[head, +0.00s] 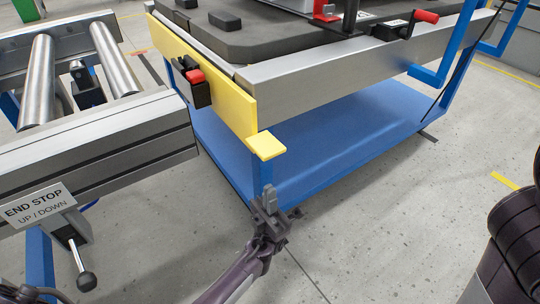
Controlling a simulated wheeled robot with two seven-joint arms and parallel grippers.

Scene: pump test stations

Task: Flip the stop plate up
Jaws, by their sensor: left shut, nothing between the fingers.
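A yellow plate (205,75) runs along the left end of the cart and has a yellow tab (266,146) at its lower near corner. I cannot tell for certain whether this is the stop plate. A sign (36,205) reading "END STOP UP / DOWN" is on the roller conveyor's near end. Below it a metal lever with a black ball knob (87,281) hangs downward. My left gripper (269,194) is shut and empty, low in front of the cart, below the yellow tab and apart from it. It is well right of the lever. My right gripper is out of view.
The cart has a blue lower shelf (330,140) and a metal rail (350,75). A black and red latch (194,80) is on the yellow plate. A red-handled crank (425,17) is above the rail. Conveyor rollers (37,82) are at left. The near floor is clear.

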